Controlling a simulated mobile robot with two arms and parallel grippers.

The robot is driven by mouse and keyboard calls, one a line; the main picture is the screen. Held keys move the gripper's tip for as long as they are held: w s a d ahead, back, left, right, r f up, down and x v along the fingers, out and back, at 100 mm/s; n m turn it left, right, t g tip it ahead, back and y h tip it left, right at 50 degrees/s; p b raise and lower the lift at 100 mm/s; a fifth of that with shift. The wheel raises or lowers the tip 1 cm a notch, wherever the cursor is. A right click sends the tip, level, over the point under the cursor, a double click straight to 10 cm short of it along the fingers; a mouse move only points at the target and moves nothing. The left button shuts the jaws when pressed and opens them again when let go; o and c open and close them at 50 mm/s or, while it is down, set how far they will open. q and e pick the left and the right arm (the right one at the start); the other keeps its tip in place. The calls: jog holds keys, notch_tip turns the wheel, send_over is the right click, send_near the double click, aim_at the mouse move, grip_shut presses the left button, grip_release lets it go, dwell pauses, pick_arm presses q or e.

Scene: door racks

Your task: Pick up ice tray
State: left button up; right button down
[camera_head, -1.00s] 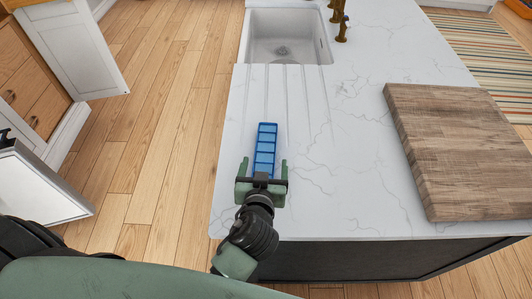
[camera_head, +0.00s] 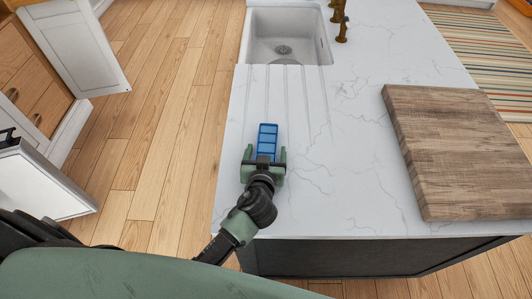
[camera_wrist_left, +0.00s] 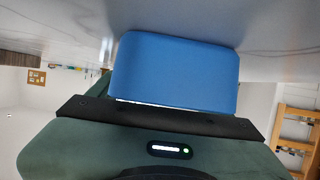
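The blue ice tray (camera_head: 268,137) lies lengthwise on the white marble counter. Its near end is hidden by my left gripper in the head view. My left gripper (camera_head: 264,154) is open, with its green fingers on either side of the tray's near part and a gap showing on both sides. In the left wrist view the tray's plain blue end (camera_wrist_left: 175,72) fills the middle, close in front of the dark gripper body. The fingers do not show clearly there. My right gripper is not in view.
The white counter (camera_head: 325,185) is clear around the tray. A thick wooden cutting board (camera_head: 460,150) lies to the right. A sink (camera_head: 288,35) with brass taps (camera_head: 342,25) is beyond the tray. Open white cabinet doors (camera_head: 78,45) stand at the left, across the wooden floor.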

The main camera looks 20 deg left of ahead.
pick_arm(q)
jog(key=c, duration=1.5)
jog(key=shift+c, duration=0.3)
